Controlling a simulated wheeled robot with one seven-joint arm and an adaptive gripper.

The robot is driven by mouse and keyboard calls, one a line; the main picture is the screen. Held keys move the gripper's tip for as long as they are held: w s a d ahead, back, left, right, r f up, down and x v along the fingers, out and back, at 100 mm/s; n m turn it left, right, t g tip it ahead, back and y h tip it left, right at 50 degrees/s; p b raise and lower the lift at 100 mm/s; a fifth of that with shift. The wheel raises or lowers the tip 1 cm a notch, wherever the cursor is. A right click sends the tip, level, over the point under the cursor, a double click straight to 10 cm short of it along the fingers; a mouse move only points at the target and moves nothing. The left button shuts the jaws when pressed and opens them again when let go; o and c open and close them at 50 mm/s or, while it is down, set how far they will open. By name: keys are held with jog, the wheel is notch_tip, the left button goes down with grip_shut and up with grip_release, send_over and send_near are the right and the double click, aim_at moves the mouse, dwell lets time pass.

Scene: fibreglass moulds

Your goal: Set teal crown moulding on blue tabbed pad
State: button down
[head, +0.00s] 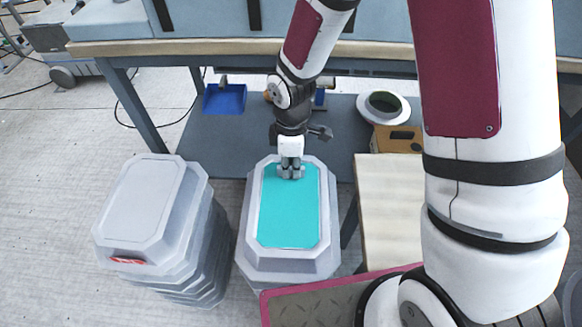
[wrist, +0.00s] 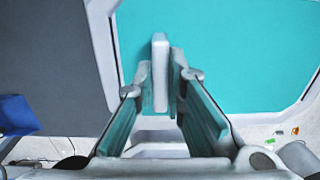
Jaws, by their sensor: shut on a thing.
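The teal crown moulding (head: 289,222) is a grey octagonal shell with a flat teal top, at the centre of the head view. Its teal top also fills much of the wrist view (wrist: 235,50). My gripper (head: 291,170) is over the far part of this top. In the wrist view its two fingers (wrist: 161,85) are shut on a pale upright rib standing on the teal face. I cannot tell whether the moulding rests on something or hangs just clear. No blue tabbed pad can be made out for certain.
A stack of grey octagonal shells (head: 145,205) with a red label stands close on the left. A workbench (head: 200,47) runs behind, with a blue dustpan-like thing (head: 225,99) and a round flanged part (head: 384,106) beneath. A pale wooden top (head: 392,215) is close on the right.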

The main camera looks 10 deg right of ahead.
jog(key=shift+f, duration=0.2)
jog(key=c, duration=1.7)
grip_release()
jog(key=shift+o, duration=0.2)
jog(key=shift+r, duration=0.1)
